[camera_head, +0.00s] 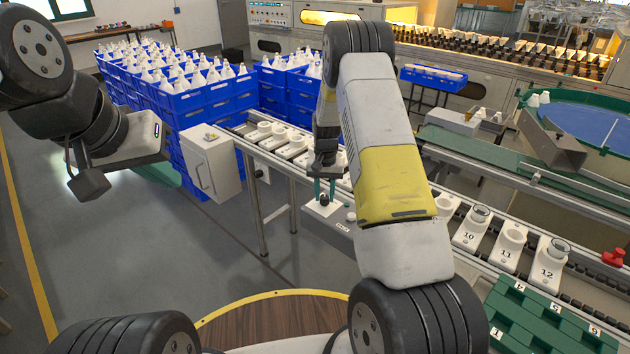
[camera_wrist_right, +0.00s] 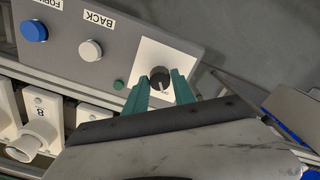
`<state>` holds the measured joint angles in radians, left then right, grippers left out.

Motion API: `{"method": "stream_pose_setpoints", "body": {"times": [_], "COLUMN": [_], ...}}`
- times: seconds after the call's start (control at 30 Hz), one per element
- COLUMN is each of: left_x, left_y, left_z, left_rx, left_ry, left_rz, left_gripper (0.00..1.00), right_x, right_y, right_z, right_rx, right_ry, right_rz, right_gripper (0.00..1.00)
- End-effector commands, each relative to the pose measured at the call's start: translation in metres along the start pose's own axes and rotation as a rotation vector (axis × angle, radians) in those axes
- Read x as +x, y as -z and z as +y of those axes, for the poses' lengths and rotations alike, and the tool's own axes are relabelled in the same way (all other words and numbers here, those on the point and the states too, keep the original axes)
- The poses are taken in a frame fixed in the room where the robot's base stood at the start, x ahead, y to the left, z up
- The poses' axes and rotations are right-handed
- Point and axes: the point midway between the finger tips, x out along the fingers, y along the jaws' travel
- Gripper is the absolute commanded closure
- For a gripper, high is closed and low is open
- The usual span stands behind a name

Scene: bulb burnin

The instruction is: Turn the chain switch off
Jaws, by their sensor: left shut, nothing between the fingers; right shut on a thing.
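The chain switch (camera_wrist_right: 160,76) is a round black knob on a white plate (camera_wrist_right: 150,51) at the end of a grey control box. In the head view the knob (camera_head: 324,200) shows small at the end of the box, beside the conveyor. My right gripper (camera_wrist_right: 163,84) has its green fingers on either side of the knob and is shut on it. Small lettering by the knob is too small to read. My left gripper (camera_head: 88,184) is shut and empty, raised at the left over the floor, far from the switch.
Numbered white sockets (camera_head: 473,229) line the conveyor. A grey cabinet (camera_head: 211,163) and blue crates (camera_head: 205,100) stand behind.

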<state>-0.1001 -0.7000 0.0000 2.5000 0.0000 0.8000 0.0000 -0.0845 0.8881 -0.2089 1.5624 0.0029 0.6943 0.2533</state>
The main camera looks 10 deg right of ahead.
Motion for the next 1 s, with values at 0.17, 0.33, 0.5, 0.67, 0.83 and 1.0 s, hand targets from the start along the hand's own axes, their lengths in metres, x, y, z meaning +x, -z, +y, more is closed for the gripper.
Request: {"method": "stream_pose_setpoints", "body": {"times": [0.17,0.33,0.5,0.67,0.83,1.0], "left_x": [0.0,0.0,0.0,0.0,0.0,0.0], "left_y": [0.0,0.0,0.0,0.0,0.0,0.0], "left_z": [0.0,0.0,0.0,0.0,0.0,0.0], "left_rx": [0.0,0.0,0.0,0.0,0.0,0.0], "left_ry": [0.0,0.0,0.0,0.0,0.0,0.0], "left_rz": [0.0,0.0,0.0,0.0,0.0,0.0], "left_gripper": [1.0,1.0,1.0,1.0,1.0,1.0], "right_x": [-0.001,0.0,-0.003,-0.023,-0.053,-0.073], "right_y": [0.001,0.001,0.001,0.001,0.001,0.001], "right_z": [0.0,0.0,0.0,0.0,-0.001,0.0], "right_rx": [0.0,0.0,0.001,0.001,0.0,0.0], "right_ry": [0.0,0.0,0.0,0.001,0.001,0.001], "right_rz": [0.003,0.001,0.001,0.005,0.005,0.004], "right_gripper": [0.48,0.48,0.48,0.48,0.48,0.48]}}
